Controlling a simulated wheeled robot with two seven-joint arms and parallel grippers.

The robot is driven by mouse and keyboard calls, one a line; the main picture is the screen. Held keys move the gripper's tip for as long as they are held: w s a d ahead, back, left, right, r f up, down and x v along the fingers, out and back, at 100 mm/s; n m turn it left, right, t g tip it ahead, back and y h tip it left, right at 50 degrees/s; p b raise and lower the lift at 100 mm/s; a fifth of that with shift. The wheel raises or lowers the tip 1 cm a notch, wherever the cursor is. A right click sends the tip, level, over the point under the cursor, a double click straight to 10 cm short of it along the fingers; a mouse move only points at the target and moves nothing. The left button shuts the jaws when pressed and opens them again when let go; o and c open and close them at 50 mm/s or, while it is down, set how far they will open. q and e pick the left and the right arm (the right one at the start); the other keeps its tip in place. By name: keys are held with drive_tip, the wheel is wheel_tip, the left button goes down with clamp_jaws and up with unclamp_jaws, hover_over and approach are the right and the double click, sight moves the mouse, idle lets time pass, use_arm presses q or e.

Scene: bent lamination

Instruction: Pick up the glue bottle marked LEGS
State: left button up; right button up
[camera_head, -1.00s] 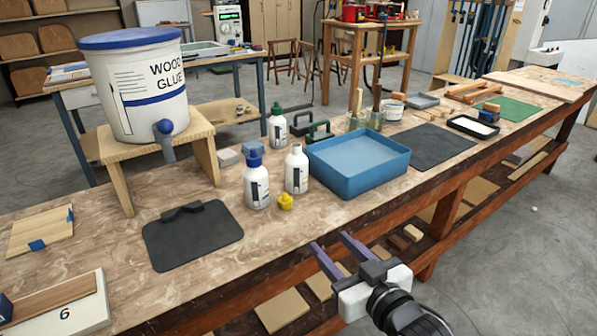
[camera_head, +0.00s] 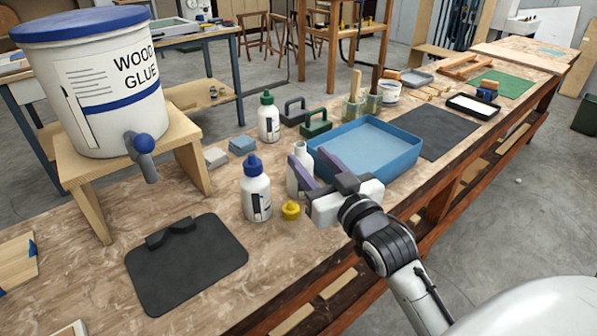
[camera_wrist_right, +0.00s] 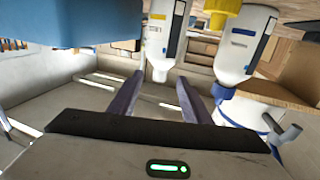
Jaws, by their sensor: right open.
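Three white bottles stand on the workbench: one with a blue cap (camera_head: 256,188), one with an open white neck (camera_head: 298,178), and one with a green cap (camera_head: 268,118) farther back. I cannot read LEGS on any label. My right gripper (camera_head: 307,154) is open and empty, its purple fingers reaching at the open-necked bottle and partly hiding it. In the right wrist view the picture is inverted; the open-necked bottle (camera_wrist_right: 159,40) shows between and beyond the fingers, and the blue-capped bottle (camera_wrist_right: 244,42) is to its right. My left gripper is not in view.
A yellow cap (camera_head: 291,210) lies beside the bottles. A blue tray (camera_head: 400,150) stands close to the right. A black mat (camera_head: 185,270) lies in front, and a large wood glue tub (camera_head: 95,100) sits on a wooden stand at left. Free bench lies between mat and stand.

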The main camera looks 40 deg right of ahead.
sight(302, 154)
drive_tip(key=w, duration=0.3)
drive_tip(key=w+d, duration=0.1)
drive_tip(key=w, duration=0.1)
drive_tip(key=shift+w+f, duration=0.15)
drive_tip(key=shift+w, duration=0.05)
drive_tip(key=shift+a+f, duration=0.1)
clamp_jaws()
